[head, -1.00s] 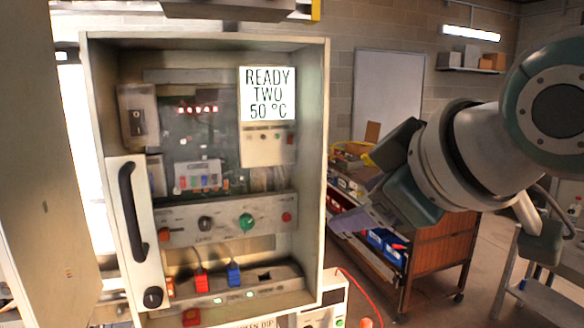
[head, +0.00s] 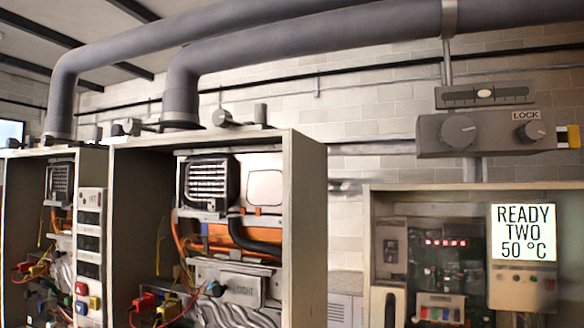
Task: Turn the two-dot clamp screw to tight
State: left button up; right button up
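No two-dot mark can be made out, so I cannot tell which part is the two-dot clamp screw. A grey knob (head: 222,118) sits on top of the middle heater cabinet beside the foot of a flue pipe (head: 181,98). Another dark knob-like part (head: 131,126) is by the left flue pipe (head: 61,100). A wall box (head: 487,135) at upper right carries a large round knob (head: 458,131) and a smaller knob (head: 531,131) labelled LOCK. Neither gripper is in view.
An open middle heater cabinet (head: 306,230) and a left cabinet (head: 90,155) hold coloured connectors and hoses. A control cabinet (head: 375,230) at lower right has a display (head: 523,232) reading READY TWO 50 °C. Thick grey pipes run across the top.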

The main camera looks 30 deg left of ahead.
aim_at(131, 126)
jog(key=k+u, duration=0.2)
jog(key=u, duration=0.2)
jog(key=k+j+u, duration=0.15)
jog(key=u, duration=0.25)
jog(key=k+j+u, duration=0.1)
jog(key=u, duration=0.35)
